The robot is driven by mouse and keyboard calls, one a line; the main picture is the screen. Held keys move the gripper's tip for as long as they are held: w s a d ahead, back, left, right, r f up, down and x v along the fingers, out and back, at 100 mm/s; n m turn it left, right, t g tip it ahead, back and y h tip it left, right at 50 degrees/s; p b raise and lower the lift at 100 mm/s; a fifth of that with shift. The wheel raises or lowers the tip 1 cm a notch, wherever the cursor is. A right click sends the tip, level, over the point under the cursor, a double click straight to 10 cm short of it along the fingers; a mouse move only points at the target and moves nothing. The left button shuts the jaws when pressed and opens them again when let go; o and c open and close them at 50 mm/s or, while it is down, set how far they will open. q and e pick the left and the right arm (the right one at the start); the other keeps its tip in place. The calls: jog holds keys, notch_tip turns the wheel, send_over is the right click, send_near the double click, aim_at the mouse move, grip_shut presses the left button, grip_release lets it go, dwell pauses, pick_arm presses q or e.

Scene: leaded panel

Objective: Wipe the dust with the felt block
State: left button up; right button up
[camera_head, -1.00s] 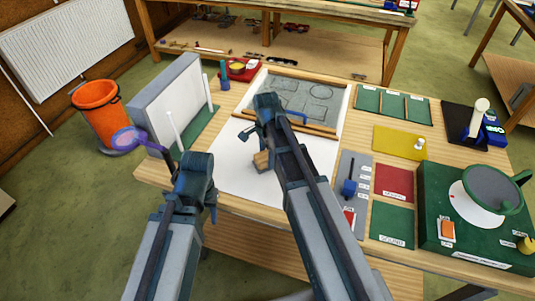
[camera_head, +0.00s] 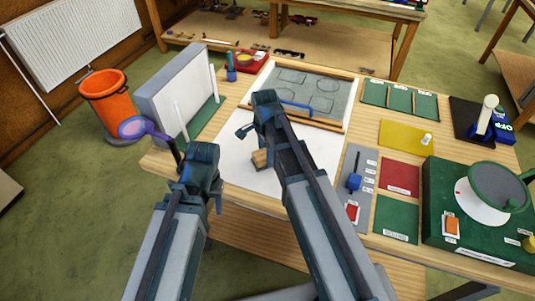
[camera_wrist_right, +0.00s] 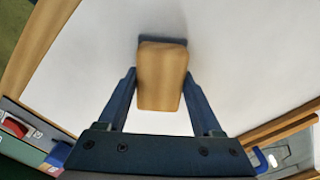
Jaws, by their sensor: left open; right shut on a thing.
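The felt block (camera_head: 260,159) is a small wooden block with a dark layer on its far side. It is at the white sheet (camera_head: 232,166) on the bench. My right gripper (camera_head: 264,148) is shut on it; in the right wrist view the block (camera_wrist_right: 162,85) sits between both fingers over the plain white surface. I cannot tell whether it touches the sheet. My left gripper (camera_head: 197,180) is open, left of the sheet near the bench's left end; its fingertips are mostly hidden. I cannot make out any dust; the right arm covers part of the sheet.
The leaded panel (camera_head: 322,88) lies in a wooden frame behind the sheet. Grey (camera_head: 366,165), red (camera_head: 400,177) and green mats and a green machine board (camera_head: 440,200) fill the right.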

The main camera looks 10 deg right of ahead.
jog(key=shift+w+a, duration=0.1)
jog(key=shift+w, duration=0.1)
jog(key=shift+w+d, duration=0.35)
jog(key=shift+w, duration=0.45)
jog(key=shift+w+d, duration=0.6)
jog(key=shift+w, duration=0.1)
jog(key=shift+w+d, duration=0.1)
jog(key=shift+w+d+r, duration=0.1)
jog(key=shift+w+d, duration=0.35)
jog(key=shift+w, duration=0.2)
jog(key=shift+w+d+r, duration=0.1)
jog(key=shift+w+d, duration=0.3)
jog(key=shift+w, duration=0.25)
jog(key=shift+f, duration=0.1)
jog(key=shift+d, duration=0.1)
jog(key=shift+w+d+f, duration=0.1)
jog(key=shift+w+d, duration=0.35)
jog(key=shift+w, duration=0.3)
jog(key=shift+w+d, duration=0.45)
jog(key=shift+w, duration=0.25)
